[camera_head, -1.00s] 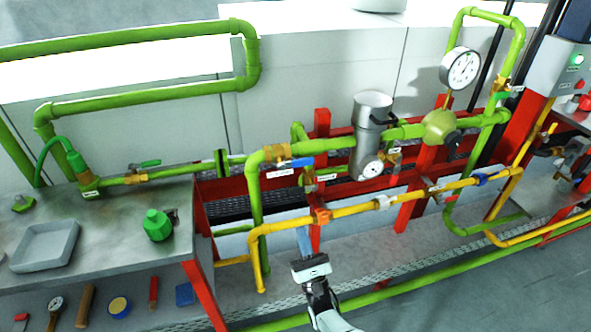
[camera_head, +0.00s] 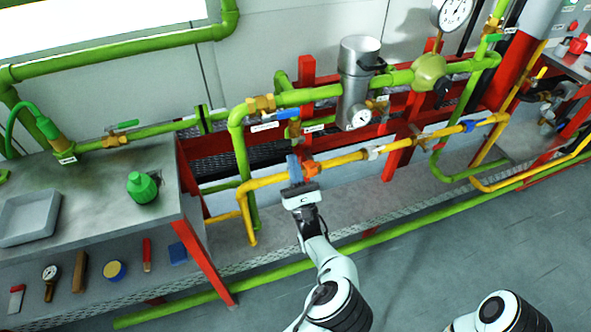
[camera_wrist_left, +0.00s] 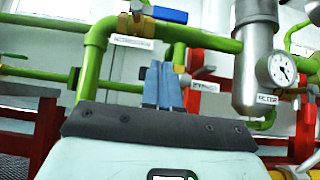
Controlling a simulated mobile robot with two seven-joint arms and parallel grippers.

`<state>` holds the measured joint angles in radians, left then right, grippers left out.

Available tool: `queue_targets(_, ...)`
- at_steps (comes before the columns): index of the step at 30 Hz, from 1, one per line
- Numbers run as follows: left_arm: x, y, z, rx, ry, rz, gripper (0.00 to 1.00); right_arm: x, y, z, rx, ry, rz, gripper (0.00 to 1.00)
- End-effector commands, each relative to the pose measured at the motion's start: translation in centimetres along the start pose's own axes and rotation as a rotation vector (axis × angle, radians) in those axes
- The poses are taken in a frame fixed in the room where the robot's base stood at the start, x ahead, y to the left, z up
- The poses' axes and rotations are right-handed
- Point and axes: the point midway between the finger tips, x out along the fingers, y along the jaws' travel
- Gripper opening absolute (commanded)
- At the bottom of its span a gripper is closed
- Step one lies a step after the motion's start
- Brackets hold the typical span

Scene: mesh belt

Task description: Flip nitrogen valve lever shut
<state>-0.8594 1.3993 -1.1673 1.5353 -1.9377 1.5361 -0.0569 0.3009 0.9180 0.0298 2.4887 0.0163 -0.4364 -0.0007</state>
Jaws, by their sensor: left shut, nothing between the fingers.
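The nitrogen valve is a brass body (camera_head: 261,104) on the green pipe, with a blue lever (camera_head: 287,114) lying roughly along the pipe to the right. Its label (camera_head: 265,127) hangs below; in the left wrist view the label (camera_wrist_left: 132,41) reads NITROGEN, and the blue lever (camera_wrist_left: 170,14) shows at the top. My left gripper (camera_head: 294,164) is shut and empty, fingers pointing up, below the lever in the picture and apart from it. Its blue-grey fingers also show in the left wrist view (camera_wrist_left: 162,84). My right gripper is out of view.
A yellow pipe (camera_head: 345,160) with an orange fitting (camera_head: 310,168) passes close by my left fingers. A grey filter cylinder (camera_head: 357,75) with a gauge (camera_head: 361,118) stands right of the lever. A metal bench (camera_head: 110,200) is at left; open floor (camera_head: 470,240) at right.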

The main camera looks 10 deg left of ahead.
Motion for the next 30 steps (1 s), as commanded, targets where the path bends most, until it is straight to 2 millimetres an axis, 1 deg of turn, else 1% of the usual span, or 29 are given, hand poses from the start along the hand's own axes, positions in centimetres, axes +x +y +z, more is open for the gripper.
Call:
queue_targets(1, 1.2, 0.1, 0.0, 0.0, -0.003, 0.003, 0.0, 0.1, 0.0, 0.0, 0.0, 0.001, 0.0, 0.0)
queue_targets(3, 2.8, 0.1, 0.0, 0.0, -0.002, 0.004, 0.0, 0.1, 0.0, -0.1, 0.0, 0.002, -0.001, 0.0)
queue_targets(8, 6.0, 0.1, 0.0, 0.001, -0.002, 0.003, 0.0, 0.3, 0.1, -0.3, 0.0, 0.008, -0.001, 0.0)
queue_targets(9, 6.4, 0.0, 0.7, -0.001, -0.002, 0.002, 0.0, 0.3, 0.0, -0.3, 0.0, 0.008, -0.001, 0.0)
queue_targets(12, 7.4, 0.0, 1.8, -0.001, -0.001, 0.001, 0.0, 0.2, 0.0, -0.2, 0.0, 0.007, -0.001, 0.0)
queue_targets(18, 8.3, 0.0, 2.7, 0.002, 0.0, 0.0, 0.0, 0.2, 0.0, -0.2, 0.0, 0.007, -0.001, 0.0)
queue_targets(30, 8.4, 0.0, 2.8, 0.001, 0.0, 0.001, 0.0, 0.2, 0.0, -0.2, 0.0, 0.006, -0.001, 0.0)
